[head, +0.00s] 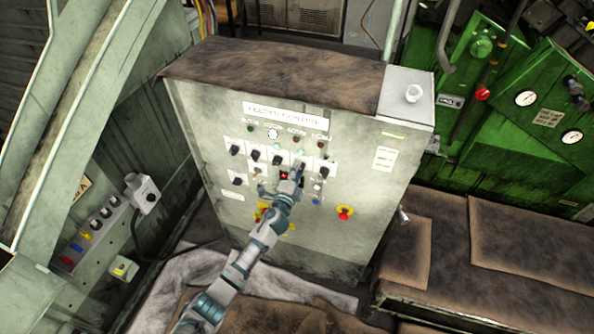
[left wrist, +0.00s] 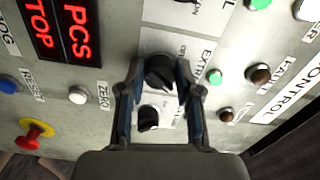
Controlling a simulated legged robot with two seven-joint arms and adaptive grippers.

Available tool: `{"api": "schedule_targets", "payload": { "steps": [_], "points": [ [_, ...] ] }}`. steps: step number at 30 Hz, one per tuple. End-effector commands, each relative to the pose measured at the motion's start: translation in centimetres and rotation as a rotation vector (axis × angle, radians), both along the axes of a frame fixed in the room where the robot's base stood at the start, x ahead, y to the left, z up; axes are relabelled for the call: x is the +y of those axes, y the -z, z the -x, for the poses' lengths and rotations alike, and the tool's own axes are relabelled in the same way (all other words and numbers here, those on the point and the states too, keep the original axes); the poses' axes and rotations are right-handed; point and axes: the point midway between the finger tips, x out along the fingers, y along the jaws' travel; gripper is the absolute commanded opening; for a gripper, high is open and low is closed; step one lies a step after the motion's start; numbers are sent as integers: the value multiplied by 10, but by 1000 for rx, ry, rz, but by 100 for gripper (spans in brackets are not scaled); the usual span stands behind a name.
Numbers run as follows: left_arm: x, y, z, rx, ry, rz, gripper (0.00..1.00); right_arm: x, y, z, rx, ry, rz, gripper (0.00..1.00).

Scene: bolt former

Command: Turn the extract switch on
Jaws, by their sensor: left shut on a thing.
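The grey control cabinet (head: 350,185) stands in the middle of the head view, with rows of black rotary switches on its front. My left gripper (head: 297,170) reaches up to this panel and covers part of the switches there. In the left wrist view, the gripper's two fingers (left wrist: 160,76) are closed on either side of a black rotary switch (left wrist: 160,70). The partly visible label beside it begins "EXTR". The fingers hide some of the label and plate. A second black knob (left wrist: 148,118) sits between the fingers, nearer the palm. My right gripper is not in view.
A red display (left wrist: 62,30), a white button (left wrist: 77,96) and a red-and-yellow stop button (left wrist: 35,133) lie left of the fingers. Green (left wrist: 215,76) and brown (left wrist: 260,76) lamps lie right. Green machinery (head: 480,95) with gauges stands right of the cabinet.

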Motion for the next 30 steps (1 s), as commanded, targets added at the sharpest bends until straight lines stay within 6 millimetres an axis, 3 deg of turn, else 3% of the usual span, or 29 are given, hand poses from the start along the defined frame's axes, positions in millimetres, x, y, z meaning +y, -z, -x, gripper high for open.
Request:
{"api": "schedule_targets", "payload": {
  "steps": [10, 27, 28, 30],
  "points": [
    [-2, 5, 2, -38, 4, -142, 0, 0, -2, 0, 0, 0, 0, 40],
    [-2, 6, 2, -45, 4, -169, 0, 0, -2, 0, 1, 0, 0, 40],
    [-2, 6, 2, -45, 4, -169, 39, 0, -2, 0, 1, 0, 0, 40],
    [-2, 6, 2, -45, 3, -169, 56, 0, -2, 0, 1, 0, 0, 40]
  ]
}}
